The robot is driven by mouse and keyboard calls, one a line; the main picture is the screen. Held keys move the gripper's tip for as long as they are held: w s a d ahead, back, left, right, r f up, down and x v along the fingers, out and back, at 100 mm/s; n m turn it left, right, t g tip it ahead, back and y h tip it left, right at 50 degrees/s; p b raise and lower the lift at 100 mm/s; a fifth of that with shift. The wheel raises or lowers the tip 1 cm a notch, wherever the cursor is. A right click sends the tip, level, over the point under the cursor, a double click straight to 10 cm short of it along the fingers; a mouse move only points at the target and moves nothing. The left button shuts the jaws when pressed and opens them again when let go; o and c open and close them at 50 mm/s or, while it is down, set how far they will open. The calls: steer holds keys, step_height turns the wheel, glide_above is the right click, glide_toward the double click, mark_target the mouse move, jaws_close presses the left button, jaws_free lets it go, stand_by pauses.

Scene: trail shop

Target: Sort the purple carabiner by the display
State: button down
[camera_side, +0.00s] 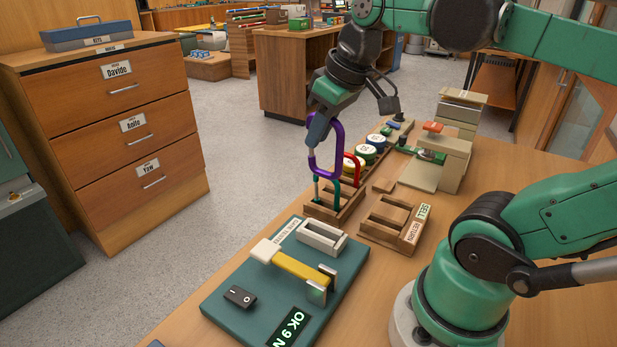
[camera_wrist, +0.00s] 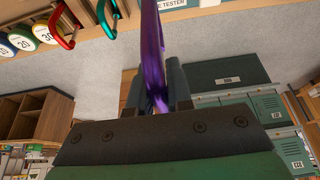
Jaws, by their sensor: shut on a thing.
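My gripper (camera_side: 319,128) is shut on the purple carabiner (camera_side: 338,135) and holds it upright above the wooden rack (camera_side: 347,207). In the wrist view the carabiner (camera_wrist: 154,50) stands edge-on between my fingers (camera_wrist: 157,88). A green carabiner and a red carabiner (camera_side: 358,165) stand in the rack; they also show in the wrist view, green (camera_wrist: 108,18) and red (camera_wrist: 63,30). A wooden tray (camera_side: 375,233) carries SELL and RETURN labels and looks empty.
The tester bears a pale slotted block (camera_side: 322,237), a yellow bar (camera_side: 303,268) and a black switch (camera_side: 240,296). Round numbered weights (camera_side: 366,152) and a beige press-like device (camera_side: 440,160) stand behind the rack. A drawer cabinet (camera_side: 110,125) stands left, across the floor.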

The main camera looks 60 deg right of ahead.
step_height(320, 180, up, 6)
steer(key=shift+f, duration=0.2)
steer(key=shift+d, duration=0.3)
steer(key=s+d+f, duration=0.4)
steer(key=d+f, duration=0.3)
steer(key=f, duration=0.1)
steer(key=s+d+f, duration=0.4)
steer(key=d+f, duration=0.4)
steer(key=shift+d+f, duration=0.3)
steer(key=shift+f, duration=0.15)
stand_by(0.4)
steer(key=shift+f, duration=0.35)
steer(key=shift+f, duration=0.15)
steer(key=shift+f, duration=1.2)
